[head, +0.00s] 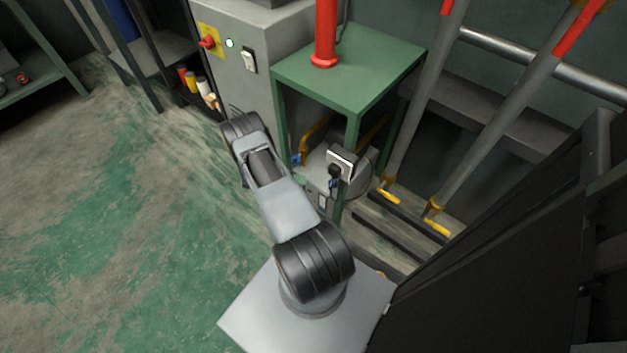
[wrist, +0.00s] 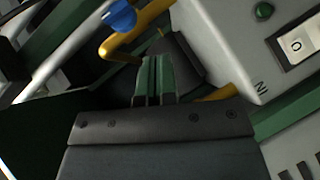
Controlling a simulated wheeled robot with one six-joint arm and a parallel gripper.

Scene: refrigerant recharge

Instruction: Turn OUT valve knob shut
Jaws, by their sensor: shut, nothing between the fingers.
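A blue knob (wrist: 120,17) shows at the top of the wrist view, beside a yellow hose (wrist: 112,48). A blue part (head: 296,159) also shows in the head view, left of the green stand's leg. No OUT label is readable, so I cannot tell whether this is the OUT knob. My gripper (wrist: 154,62) is shut and empty in the wrist view, with its fingertips below and right of the blue knob, apart from it in the picture. A dark part lies behind the fingertips. In the head view my gripper is hidden behind my arm.
A grey machine (wrist: 220,35) with an IN mark and a white switch (wrist: 298,44) is right of the fingers. A green stand (head: 365,75) carries a red cylinder (head: 326,30). A grey cabinet (head: 235,75) stands behind. Open floor (head: 130,220) lies left.

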